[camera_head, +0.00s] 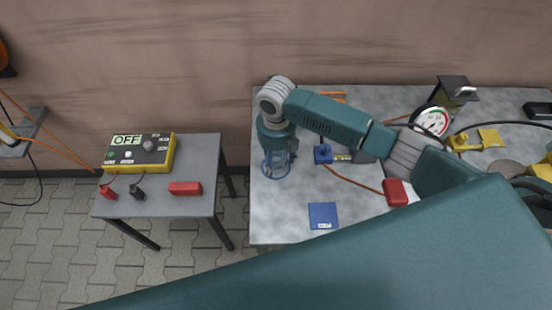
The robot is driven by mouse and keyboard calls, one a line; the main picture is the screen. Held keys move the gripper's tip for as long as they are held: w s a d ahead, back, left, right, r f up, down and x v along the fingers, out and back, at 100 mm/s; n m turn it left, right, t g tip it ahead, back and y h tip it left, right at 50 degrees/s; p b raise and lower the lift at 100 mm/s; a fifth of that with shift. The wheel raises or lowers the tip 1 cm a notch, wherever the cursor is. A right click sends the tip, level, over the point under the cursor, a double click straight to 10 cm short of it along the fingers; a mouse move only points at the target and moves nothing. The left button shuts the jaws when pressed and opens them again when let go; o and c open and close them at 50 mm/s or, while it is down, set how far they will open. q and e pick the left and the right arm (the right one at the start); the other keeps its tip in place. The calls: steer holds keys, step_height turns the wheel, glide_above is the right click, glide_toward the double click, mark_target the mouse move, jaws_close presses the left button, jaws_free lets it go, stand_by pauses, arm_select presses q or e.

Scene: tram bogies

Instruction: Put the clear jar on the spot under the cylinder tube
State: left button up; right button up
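My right gripper (278,158) points down at the left end of the large table, over a clear, blue-rimmed round shape that looks like the clear jar (266,174). The fingers overlap the jar in this view, and I cannot tell whether they grip it. A blue block-like fitting (322,154) with a brass-coloured part, perhaps the cylinder, lies just right of the gripper, partly behind my arm. A thin orange tube (352,180) runs from near it toward a red block. I cannot make out a marked spot under it. My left gripper is out of view.
A blue square pad (323,215) lies near the front of the large table (278,220). A red block (395,193), a dial gauge (432,121) and cables are to the right. A small table (150,207) at left holds a yellow control box (140,152). My teal arm hides the lower right.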

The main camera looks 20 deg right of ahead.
steer(key=shift+s+a, duration=0.1)
steer(key=shift+r, duration=0.45)
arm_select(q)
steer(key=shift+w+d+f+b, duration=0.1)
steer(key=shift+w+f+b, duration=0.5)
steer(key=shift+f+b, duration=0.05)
arm_select(e)
step_height(320, 180, up, 11)
steer(key=shift+r, duration=0.2)
steer(key=shift+f, duration=0.1)
